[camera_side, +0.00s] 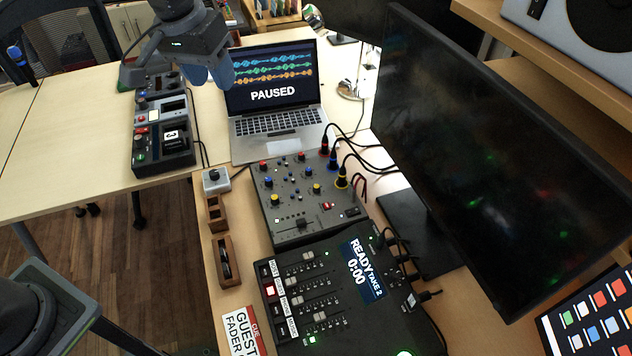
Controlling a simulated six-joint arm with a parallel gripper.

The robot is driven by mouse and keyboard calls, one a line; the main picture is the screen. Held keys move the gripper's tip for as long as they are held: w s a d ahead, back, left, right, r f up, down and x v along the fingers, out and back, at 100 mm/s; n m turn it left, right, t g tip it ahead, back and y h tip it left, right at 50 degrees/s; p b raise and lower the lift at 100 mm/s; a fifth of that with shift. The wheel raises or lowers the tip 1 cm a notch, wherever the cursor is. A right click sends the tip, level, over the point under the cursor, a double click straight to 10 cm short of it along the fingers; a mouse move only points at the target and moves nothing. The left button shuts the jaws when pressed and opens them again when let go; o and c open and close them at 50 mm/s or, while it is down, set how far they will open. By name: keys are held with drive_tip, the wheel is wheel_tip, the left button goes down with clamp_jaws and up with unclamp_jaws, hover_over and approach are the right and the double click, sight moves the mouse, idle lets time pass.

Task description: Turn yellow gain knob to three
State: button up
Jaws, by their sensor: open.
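The grey mixer (296,222) sits on the near desk in front of the laptop, with red, blue and yellow knobs on its top. Two yellow knobs show: one on the left (275,199) and one on the right (317,188). Their labels and pointer marks are too small to read, so I cannot tell which is the gain knob or where it points. My gripper (207,77) is at the upper left, with blue fingers. It is open, apart from the mixer, between the laptop and a dark control box (162,158) showing a "3".
Cables with coloured plugs (341,182) rise at the mixer's upper right. The laptop (277,124) shows "PAUSED". A recorder (345,325) reading "READY TAKE 2" lies in front. A large monitor (500,150) blocks the right side. Small wooden holders (227,260) stand left of the mixer.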

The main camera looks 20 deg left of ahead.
drive_tip(key=w+d+f+g, duration=0.1)
drive_tip(key=w+d+f, duration=0.5)
drive_tip(key=w+f, duration=0.2)
drive_tip(key=g, duration=0.2)
approach(316, 186)
drive_tip(key=shift+n, duration=0.3)
drive_tip(key=f, duration=0.9)
drive_tip(key=shift+s+d, duration=0.1)
drive_tip(key=shift+d, duration=0.25)
drive_tip(key=shift+c, duration=0.4)
clamp_jaws()
